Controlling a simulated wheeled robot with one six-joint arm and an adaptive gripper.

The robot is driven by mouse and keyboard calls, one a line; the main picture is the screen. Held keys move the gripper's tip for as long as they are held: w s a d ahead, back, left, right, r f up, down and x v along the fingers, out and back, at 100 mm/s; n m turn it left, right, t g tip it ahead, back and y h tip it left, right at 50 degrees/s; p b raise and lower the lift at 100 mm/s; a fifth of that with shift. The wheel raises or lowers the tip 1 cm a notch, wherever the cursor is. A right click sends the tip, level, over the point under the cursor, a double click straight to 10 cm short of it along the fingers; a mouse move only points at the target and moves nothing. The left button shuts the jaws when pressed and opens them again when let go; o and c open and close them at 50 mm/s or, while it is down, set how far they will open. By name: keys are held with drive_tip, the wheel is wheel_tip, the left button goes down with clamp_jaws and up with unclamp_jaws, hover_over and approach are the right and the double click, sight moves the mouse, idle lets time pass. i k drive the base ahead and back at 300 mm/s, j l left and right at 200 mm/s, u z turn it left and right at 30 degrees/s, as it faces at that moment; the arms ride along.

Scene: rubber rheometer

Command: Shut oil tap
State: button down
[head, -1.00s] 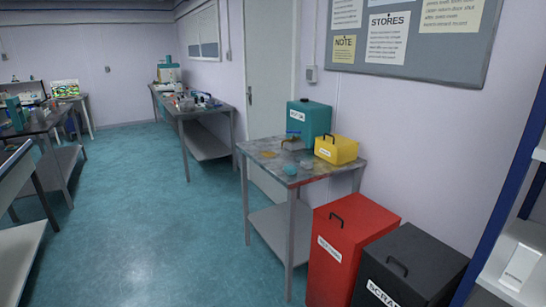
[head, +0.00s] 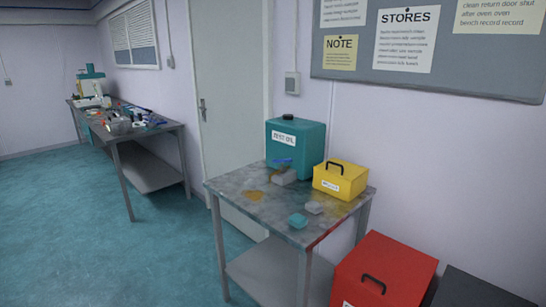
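A teal oil container (head: 296,148) with a black cap and a white label stands at the back of a grey metal table (head: 228,195), near the wall. A small blue bar (head: 281,160), possibly the tap's handle, shows low at its front. A grey block (head: 284,175) sits just below the bar. The tap is too small to tell whether it is open or shut. A yellow-brown stain (head: 254,195) lies on the tabletop in front of the container. My gripper is not in view.
A yellow box (head: 340,180) with a black handle stands right of the container. A red bin (head: 386,270) and a dark bin (head: 478,290) stand at right. Floor to the left (head: 60,215) is clear.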

sight(274, 162)
drive_tip(key=i+j, duration=0.2)
drive_tip(key=i+j+z, duration=0.15)
drive_tip(key=j, duration=0.3)
drive_tip(key=i+j, duration=0.2)
drive_tip(key=i+j+z, duration=0.1)
drive_tip(key=j, duration=0.35)
drive_tip(key=i+j, duration=0.25)
drive_tip(key=i+j+z, duration=0.15)
drive_tip(key=j, duration=0.3)
drive_tip(key=i+j, duration=0.15)
drive_tip(key=j, duration=0.2)
